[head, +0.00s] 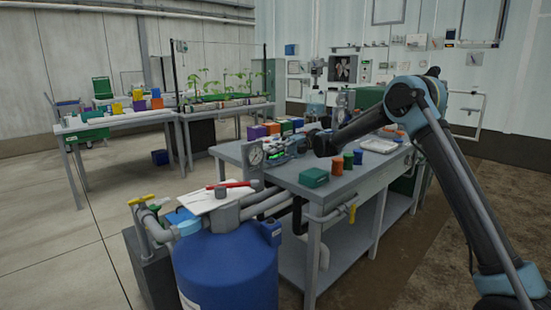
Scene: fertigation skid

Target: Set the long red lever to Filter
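The long red lever (229,185) lies nearly level on a grey valve body (226,212) at the top of the blue tank (228,268). A white sheet or plate (205,199) with markings too small to read sits under and beside the lever. The word Filter cannot be made out. My gripper (312,143) is at the dark end of my arm, over the grey workbench, up and to the right of the lever and apart from it. Its fingers are too small and dark to tell open from shut.
Yellow-handled valves (140,200) and grey pipes stand left of the tank. The grey workbench (345,190) holds a green box (314,177), spools and a white tray (380,145). Floor at left is clear.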

